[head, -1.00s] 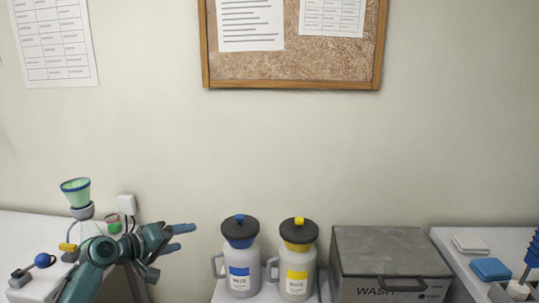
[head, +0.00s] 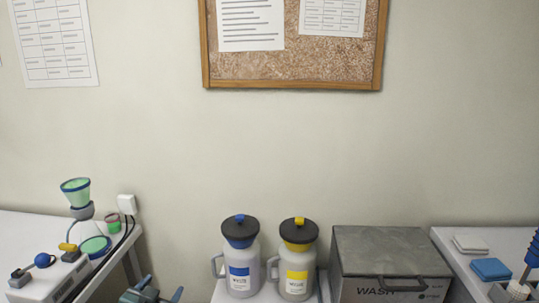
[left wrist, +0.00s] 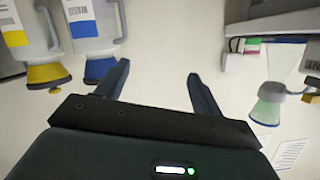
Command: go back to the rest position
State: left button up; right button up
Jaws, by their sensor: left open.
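My left gripper (head: 158,292) shows only at the bottom edge of the head view, left of the blue-labelled jug. In the left wrist view my left gripper (left wrist: 160,82) has its two fingers spread wide, with nothing between them but pale wall. My right gripper is in neither view.
A jug with a blue label (head: 240,258) and one with a yellow label (head: 297,260) stand beside a grey wash box (head: 390,258). Blue and white pads (head: 491,269) lie at right.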

pick_arm(q)
jog(key=s+d+f+g+h, duration=0.1)
jog(key=s+d+f, duration=0.2)
jog(key=s, duration=0.6)
jog(key=s+d+f+g+h, duration=0.1)
jog(key=s+d+f, duration=0.3)
jog(key=s, duration=0.6)
jog(key=s+d+f+g, duration=0.2)
jog(key=s+d, duration=0.3)
jog(key=s, duration=0.4)
jog(key=shift+s+d+f+n+h, duration=0.15)
jog(key=shift+f+n+h, duration=0.25)
jog(key=shift+f, duration=0.4)
